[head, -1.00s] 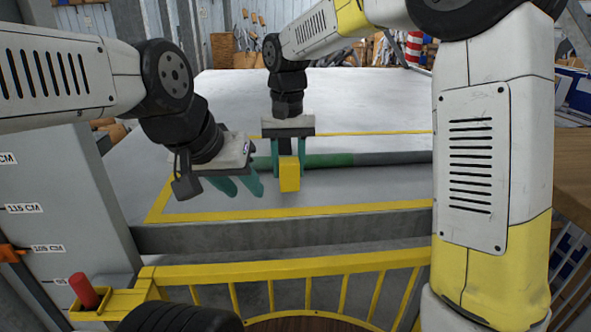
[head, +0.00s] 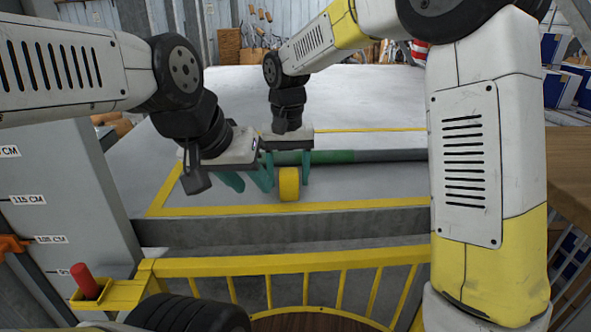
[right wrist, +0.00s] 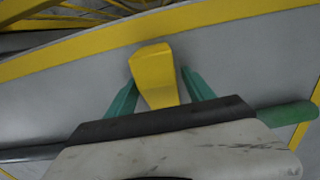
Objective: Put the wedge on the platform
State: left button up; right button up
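The yellow wedge (head: 289,184) sits on the grey platform (head: 352,187), just inside its yellow front line and in front of the green-and-grey pipe (head: 385,156). My right gripper (head: 290,180) is above and around the wedge, with its teal fingers spread. In the right wrist view the wedge (right wrist: 154,76) stands between the two fingers of the right gripper (right wrist: 160,78), with a visible gap on the right side; contact on the left is hard to tell. My left gripper (head: 248,182) is open and empty, left of the wedge and close to the right gripper.
A yellow railing (head: 290,265) and a grey ledge (head: 280,231) run along the platform's front. A red handle (head: 83,281) in a yellow holder is at lower left. A grey post (head: 50,200) with height labels stands left. The platform behind the pipe is clear.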

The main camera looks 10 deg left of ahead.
notch_tip(320, 180, up, 12)
jog(key=shift+f, duration=0.1)
jog(key=s+d+r+t+y, duration=0.1)
jog(key=s+d, duration=0.2)
jog(key=d, duration=0.4)
jog(key=s+d+r+t+y, duration=0.1)
jog(key=s+d, duration=0.1)
jog(key=d, duration=0.5)
jog(key=s+d+f+m+t, duration=0.1)
jog(key=s+d+f+t, duration=0.3)
jog(key=s+d, duration=0.6)
jog(key=shift+s+f+m, duration=0.3)
jog(key=shift+s+f, duration=0.3)
jog(key=shift+f, duration=0.2)
